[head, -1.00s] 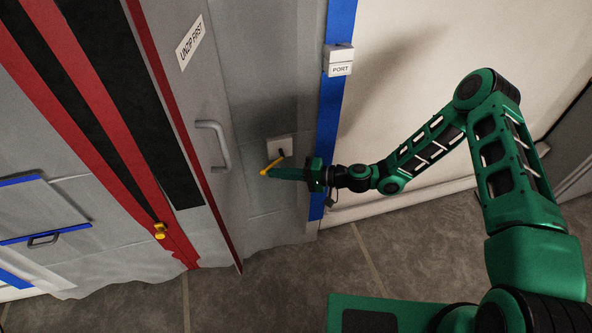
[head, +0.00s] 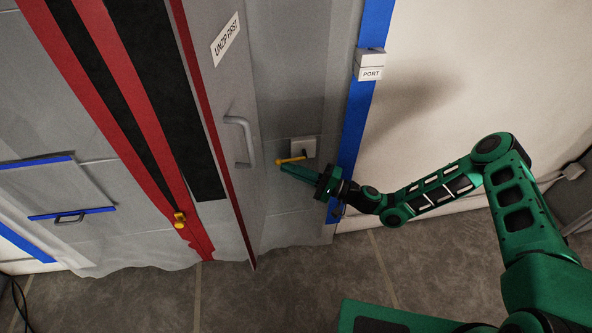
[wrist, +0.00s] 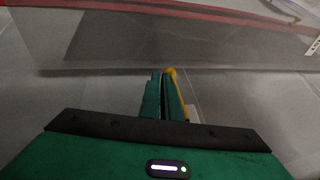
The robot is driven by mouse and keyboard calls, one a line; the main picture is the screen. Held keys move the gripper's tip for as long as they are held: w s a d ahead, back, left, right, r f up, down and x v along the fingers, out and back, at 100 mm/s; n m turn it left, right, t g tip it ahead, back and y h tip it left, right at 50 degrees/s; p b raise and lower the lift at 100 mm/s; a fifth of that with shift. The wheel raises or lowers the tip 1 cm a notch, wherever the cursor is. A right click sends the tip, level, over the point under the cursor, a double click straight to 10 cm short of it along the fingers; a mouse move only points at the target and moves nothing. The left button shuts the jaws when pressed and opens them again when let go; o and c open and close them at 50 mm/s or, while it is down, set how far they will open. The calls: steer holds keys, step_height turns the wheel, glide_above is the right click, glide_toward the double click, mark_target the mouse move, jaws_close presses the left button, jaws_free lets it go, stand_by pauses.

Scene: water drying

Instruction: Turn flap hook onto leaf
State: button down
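The yellow flap hook (head: 291,160) sits on a small white plate (head: 303,147) on the grey sheet wall, right of the leaf. It points left, nearly level in the head view, toward the grey leaf (head: 236,190) with a handle and red edge. My gripper (head: 284,168) is just below the hook, fingers pointing left. In the wrist view the fingers (wrist: 163,92) are close together with nothing seen between them. The hook (wrist: 174,90) lies along the outside of the right finger, seemingly touching it. Whether the hook tip overlaps the leaf is unclear.
The grey handle (head: 240,142) stands out from the leaf. A box marked PORT (head: 370,65) is on the blue strip above my wrist. A red zip strip with a yellow pull (head: 179,218) is at left. The floor (head: 270,285) below is clear.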

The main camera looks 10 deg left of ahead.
steer(key=shift+s+a, duration=0.15)
steer(key=shift+a, duration=0.05)
stand_by(0.5)
steer(key=s+d+f, duration=0.1)
steer(key=d+f, duration=0.6)
steer(key=d, duration=0.3)
steer(key=shift+s+f, duration=0.2)
steer(key=shift+f, duration=0.15)
steer(key=shift+r, duration=0.1)
